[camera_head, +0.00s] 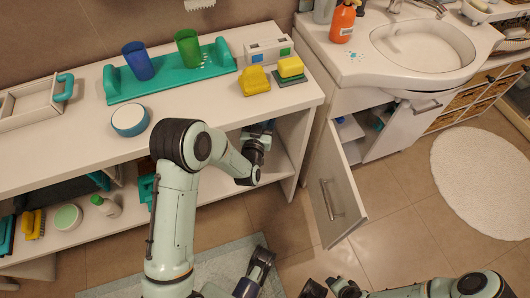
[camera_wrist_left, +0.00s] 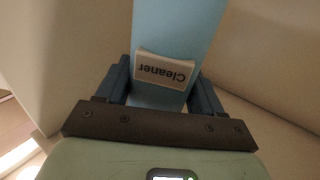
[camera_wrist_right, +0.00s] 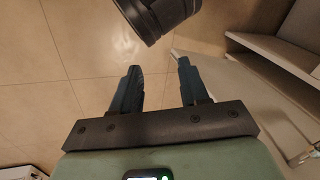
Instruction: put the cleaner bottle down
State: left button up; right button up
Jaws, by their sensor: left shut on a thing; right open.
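The cleaner bottle (camera_wrist_left: 180,30) is light blue with a white label reading "Cleaner", upside down in the left wrist view. My left gripper (camera_wrist_left: 160,88) is shut on it, one finger on each side of the label. Pale panels surround it there. In the head view my left arm reaches under the top of the white shelf unit (camera_head: 215,118), at the right end of its lower compartment. The bottle is hidden in that view. Whether its base touches a surface cannot be told. My right gripper (camera_wrist_right: 158,85) is open and empty above the tiled floor.
A cabinet door (camera_head: 335,190) stands open right of the shelf. A spray bottle (camera_head: 342,22) stands by the sink.

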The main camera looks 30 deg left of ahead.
pick_arm(q)
notch_tip(320, 180, down, 9)
jog(key=shift+b, duration=1.25)
pick_arm(e)
jog(key=w+d+f+t, duration=0.1)
jog(key=w+d+f, duration=0.1)
jog(key=w+f, duration=0.15)
pick_arm(q)
notch_tip(320, 180, down, 11)
jog(key=b, duration=0.3)
jog(key=shift+r, duration=0.15)
pick_arm(e)
jog(key=s+f+g, duration=0.2)
jog(key=s+f, duration=0.2)
jog(key=s, duration=0.3)
jog(key=shift+d+f+m, duration=0.3)
jog(key=shift+d+f, duration=0.1)
pick_arm(q)
jog(key=o, duration=1.3)
jog(key=shift+f, duration=0.2)
pick_arm(e)
jog(key=shift+s+f+g, duration=0.15)
jog(key=shift+s+g, duration=0.05)
jog(key=shift+g, duration=0.1)
